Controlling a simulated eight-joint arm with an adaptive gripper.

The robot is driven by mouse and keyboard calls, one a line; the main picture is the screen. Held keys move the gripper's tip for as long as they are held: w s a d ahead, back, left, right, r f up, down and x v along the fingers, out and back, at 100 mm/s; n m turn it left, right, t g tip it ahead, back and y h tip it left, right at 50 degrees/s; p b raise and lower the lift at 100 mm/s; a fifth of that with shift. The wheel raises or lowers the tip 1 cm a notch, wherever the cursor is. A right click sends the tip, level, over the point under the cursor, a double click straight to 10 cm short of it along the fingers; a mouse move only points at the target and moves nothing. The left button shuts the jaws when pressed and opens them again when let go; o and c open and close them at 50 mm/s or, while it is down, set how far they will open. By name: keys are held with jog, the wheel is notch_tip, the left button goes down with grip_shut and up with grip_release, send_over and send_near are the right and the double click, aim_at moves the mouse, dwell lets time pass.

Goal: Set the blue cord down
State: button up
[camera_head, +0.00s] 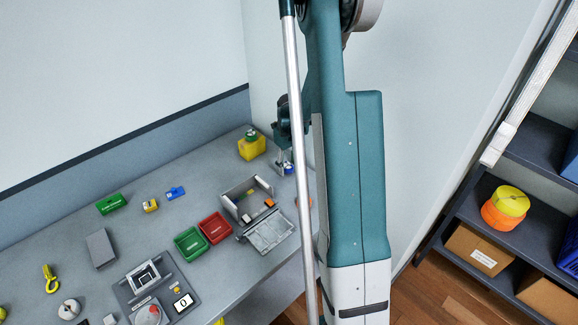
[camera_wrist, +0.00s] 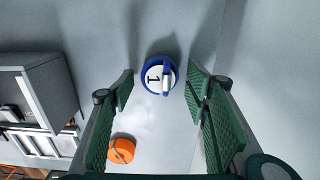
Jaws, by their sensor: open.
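The blue cord (camera_wrist: 147,68) shows in the wrist view as a round blue piece with a white face marked 1. It appears to rest on the grey table, between and beyond my fingertips. My gripper (camera_wrist: 160,85) is open, with a green pad on either side of the cord and clear gaps to it. In the head view my gripper (camera_head: 284,155) is low over the table's far right part, partly behind my arm. The cord shows there only as a small blue and white piece (camera_head: 289,169).
An orange round piece (camera_wrist: 122,150) lies near my left finger in the wrist view. A yellow block (camera_head: 251,148) stands near the back wall.

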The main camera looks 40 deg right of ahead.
aim_at(289, 166)
notch_tip(289, 166, up, 12)
jog(key=shift+p, duration=0.3)
dwell(0.5)
jog(key=shift+r, duration=0.1)
dwell(0.6)
jog(key=s+a+r+n+t+h, duration=0.1)
jog(key=s+a+r+n+t, duration=0.15)
jog(key=a+r+n, duration=0.8)
jog(key=s+a+r+n+t, duration=0.1)
jog(key=s+a+r+n, duration=0.45)
jog(key=a, duration=0.75)
jog(key=s+a+r+n+t, duration=0.1)
jog(key=s+a+n+t, duration=0.1)
jog(key=s+a+n, duration=0.4)
jog(key=s+a+r+n+t+y, duration=0.1)
jog(key=s+a+r+n, duration=0.1)
jog(key=s+a+n, duration=0.5)
jog(key=a+n, duration=0.5)
jog(key=n, duration=0.2)
jog(key=shift+s+r+t, duration=0.15)
jog(key=shift+s+t, duration=0.15)
jog(key=shift+t, duration=0.05)
